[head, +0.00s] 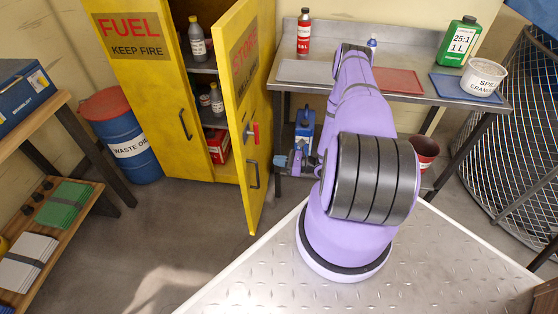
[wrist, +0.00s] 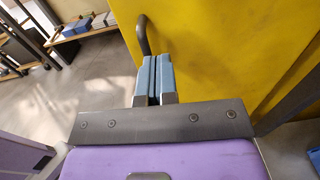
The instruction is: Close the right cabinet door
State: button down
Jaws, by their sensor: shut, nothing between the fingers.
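The yellow cabinet's right door (head: 243,100) stands open, swung out toward me, with its lettered outer face turned to the right. My gripper (head: 281,161) is just right of the door, at about handle height. In the wrist view its blue-grey fingers (wrist: 155,72) are shut together and empty. The yellow door (wrist: 225,50) fills the right of that view, and the handle (wrist: 142,35) rises just beyond the fingertips. I cannot tell whether the fingers touch the door.
The cabinet's left door (head: 135,60) looks closed. Bottles (head: 197,42) stand on the shelves inside. A workbench (head: 345,92) with trays and bottles stands right of the door. A blue waste-oil drum (head: 130,145) stands left of the cabinet. The floor left of the open door is clear.

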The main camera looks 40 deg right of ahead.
aim_at(248, 156)
jog(key=x, duration=1)
jog(key=shift+a, duration=0.1)
jog(key=shift+w, duration=0.1)
